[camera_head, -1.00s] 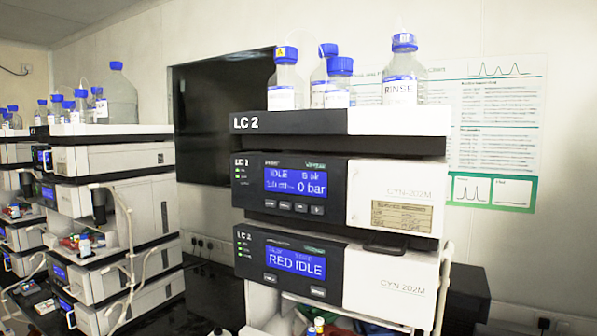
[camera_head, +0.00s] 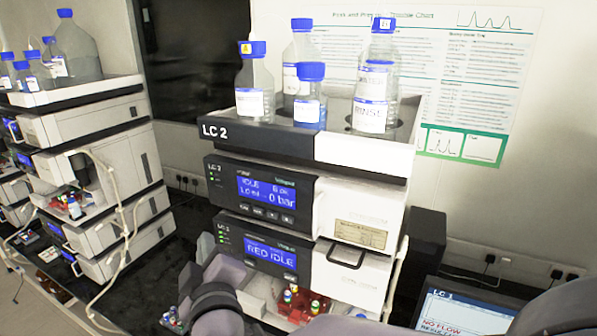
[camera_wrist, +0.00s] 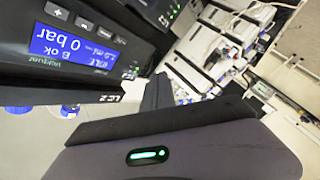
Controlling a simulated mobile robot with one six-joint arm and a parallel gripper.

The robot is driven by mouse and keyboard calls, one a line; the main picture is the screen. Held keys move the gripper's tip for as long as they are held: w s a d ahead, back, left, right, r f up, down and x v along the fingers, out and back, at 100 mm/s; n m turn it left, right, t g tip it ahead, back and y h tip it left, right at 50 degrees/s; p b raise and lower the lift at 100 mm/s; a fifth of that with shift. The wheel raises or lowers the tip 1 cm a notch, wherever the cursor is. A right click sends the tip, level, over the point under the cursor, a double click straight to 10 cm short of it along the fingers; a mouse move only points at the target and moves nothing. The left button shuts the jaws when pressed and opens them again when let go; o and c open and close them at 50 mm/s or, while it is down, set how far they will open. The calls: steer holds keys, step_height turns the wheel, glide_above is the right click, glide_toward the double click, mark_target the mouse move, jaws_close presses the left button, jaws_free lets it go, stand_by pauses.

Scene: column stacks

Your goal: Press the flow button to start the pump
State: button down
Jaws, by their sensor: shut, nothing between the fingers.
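The LC 2 pump module (camera_head: 330,207) has a blue display (camera_head: 266,193) reading IDLE and 0 bar. A row of small dark buttons (camera_head: 265,214) sits just below the display; their labels are too small to read surely. The same display (camera_wrist: 75,48) and buttons (camera_wrist: 82,22) show upside down at the upper left of the wrist view. My gripper (camera_wrist: 157,92) is shut and empty, in front of the stack and apart from the buttons. Its dark body with a green light fills the bottom of the wrist view.
Below the pump is a second module (camera_head: 359,276) reading RED IDLE. Several blue-capped bottles (camera_head: 255,85) stand in the top tray (camera_head: 360,152). A screen (camera_head: 465,312) at the lower right reads NO FLOW. Another instrument stack (camera_head: 85,130) stands left, with a gap between.

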steer(key=shift+w, duration=0.1)
glide_toward(237, 204)
steer(key=w+a, duration=0.2)
steer(key=a, duration=0.1)
steer(key=shift+w+d+f, duration=0.15)
steer(key=shift+w+f, duration=0.05)
steer(key=shift+w, duration=0.4)
stand_by(1.6)
steer(key=shift+w+d, duration=0.2)
steer(key=shift+w, duration=0.2)
steer(key=shift+w+d+b, duration=0.15)
steer(key=shift+w+b, duration=0.2)
steer(key=shift+b, duration=0.15)
stand_by(0.4)
steer(key=shift+s, duration=0.1)
steer(key=shift+s+a+b, duration=0.35)
steer(key=shift+s+b, duration=0.1)
steer(key=shift+s, duration=0.25)
